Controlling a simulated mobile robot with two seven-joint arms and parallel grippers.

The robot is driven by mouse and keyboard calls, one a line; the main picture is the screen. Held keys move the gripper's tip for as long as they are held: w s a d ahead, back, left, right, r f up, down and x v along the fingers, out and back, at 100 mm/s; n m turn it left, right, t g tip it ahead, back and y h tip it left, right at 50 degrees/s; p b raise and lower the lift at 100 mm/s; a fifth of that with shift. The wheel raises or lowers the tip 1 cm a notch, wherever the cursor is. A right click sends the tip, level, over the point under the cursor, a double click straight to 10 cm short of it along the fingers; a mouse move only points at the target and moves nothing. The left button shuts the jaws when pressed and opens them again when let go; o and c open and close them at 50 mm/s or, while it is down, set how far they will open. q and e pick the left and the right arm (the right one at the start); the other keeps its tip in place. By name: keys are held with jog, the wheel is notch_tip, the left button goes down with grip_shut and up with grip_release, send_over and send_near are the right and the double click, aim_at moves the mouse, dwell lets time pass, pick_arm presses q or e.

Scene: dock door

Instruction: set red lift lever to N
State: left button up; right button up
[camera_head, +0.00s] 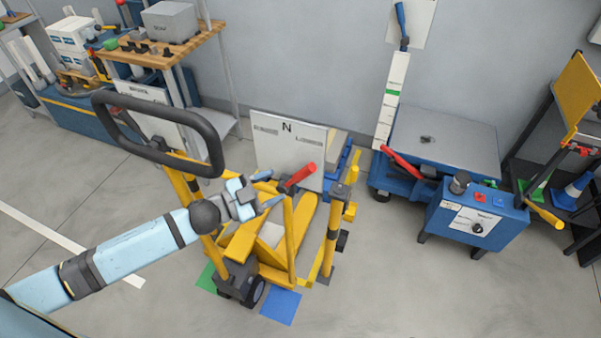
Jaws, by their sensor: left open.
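The red lift lever (300,176) is on the yellow pallet truck (243,243). Its red grip slants up to the right, in front of a pale plate (275,152). The plate has an N at its top middle and smaller marks to either side, too small to read surely. The grip's tip lies below and right of the N. My left gripper (268,188) is open, just left of the red grip, its blue fingertips pointing at it. I cannot tell whether they touch it. My right gripper is not in view.
The truck's black loop handle (215,145) rises above my left arm. A yellow post (331,235) stands right of the lever. A blue lift table (445,135) with another red lever (402,164) stands at right. Shelving (160,50) is at back left. Floor at front right is clear.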

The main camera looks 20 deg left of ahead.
aim_at(298, 176)
pick_arm(q)
jog(key=x, duration=0.8)
jog(key=shift+p, duration=0.3)
jog(key=shift+c, duration=0.5)
grip_shut()
